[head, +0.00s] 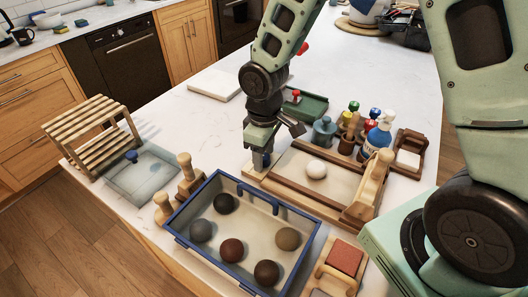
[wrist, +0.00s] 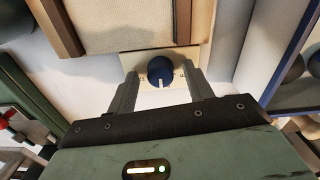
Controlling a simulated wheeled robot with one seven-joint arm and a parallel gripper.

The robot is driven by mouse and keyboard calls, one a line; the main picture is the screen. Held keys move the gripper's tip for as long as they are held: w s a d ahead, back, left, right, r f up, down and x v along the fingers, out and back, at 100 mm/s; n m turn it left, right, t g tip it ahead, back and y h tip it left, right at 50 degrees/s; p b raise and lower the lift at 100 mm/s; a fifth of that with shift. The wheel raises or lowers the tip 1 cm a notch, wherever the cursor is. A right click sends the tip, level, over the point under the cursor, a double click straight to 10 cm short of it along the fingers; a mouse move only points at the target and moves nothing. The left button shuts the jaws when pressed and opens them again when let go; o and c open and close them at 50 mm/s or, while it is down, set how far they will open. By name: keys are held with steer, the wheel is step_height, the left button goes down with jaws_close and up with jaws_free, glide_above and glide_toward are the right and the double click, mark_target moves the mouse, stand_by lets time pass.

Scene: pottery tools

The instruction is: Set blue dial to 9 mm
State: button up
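The blue dial (wrist: 161,68) is a round dark-blue knob with a white pointer line, set on a pale wooden plate (wrist: 131,64) at the end of a wood-framed board. In the wrist view its pointer faces down toward my gripper's palm. Small marks beside it are too small to read. My gripper (wrist: 164,80) is open, with one finger on each side of the dial and gaps showing between. In the head view my gripper (head: 261,160) points down at the left end of the board (head: 330,176), largely hiding the dial.
A white egg-shaped piece (head: 316,169) lies on the board. A blue-rimmed crate (head: 190,252) with several clay balls stands in front. Bottles (head: 378,138) and a green tray (head: 306,106) stand behind. A wooden rack (head: 92,135) is at left.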

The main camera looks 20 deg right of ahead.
mark_target(264, 156)
step_height(264, 156, up, 17)
steer(key=shift+r, duration=0.2)
stand_by(0.5)
steer(key=s+a+f, duration=0.2)
steer(key=s+a, duration=0.1)
steer(key=s, duration=0.7)
steer(key=s+a+f, duration=0.2)
steer(key=s+a, duration=0.1)
steer(key=s, duration=0.7)
steer(key=shift+a+f+y, duration=0.15)
steer(key=shift+y, duration=0.15)
